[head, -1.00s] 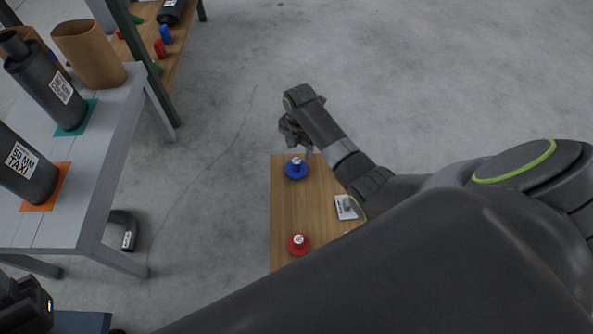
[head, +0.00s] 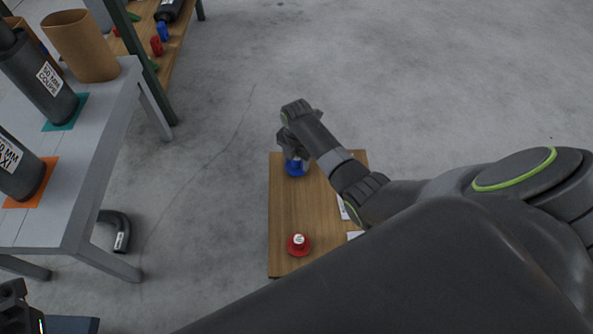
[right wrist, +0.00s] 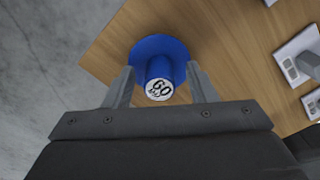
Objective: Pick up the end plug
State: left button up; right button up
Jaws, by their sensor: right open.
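A blue end plug (head: 295,168) with a wide round flange stands on a small wooden table (head: 290,212). Its white top is marked "60 MM" in the right wrist view (right wrist: 160,72). My right gripper (right wrist: 160,88) is open, with one finger on each side of the plug's narrower stem and gaps beside it. In the head view my right gripper (head: 292,150) is above the plug and partly covers it. A red end plug (head: 299,244) stands near the front of the same table. My left gripper (head: 20,305) shows only in part at the lower left corner.
Small white cards or blocks lie at the table's right side (right wrist: 298,58), partly hidden by my right arm. A grey table (head: 95,170) at left holds dark mufflers (head: 45,85) and a cardboard tube (head: 80,48). A bent pipe (head: 118,228) lies on the floor.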

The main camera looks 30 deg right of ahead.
jog(key=shift+c, duration=0.3)
jog(key=c, duration=1)
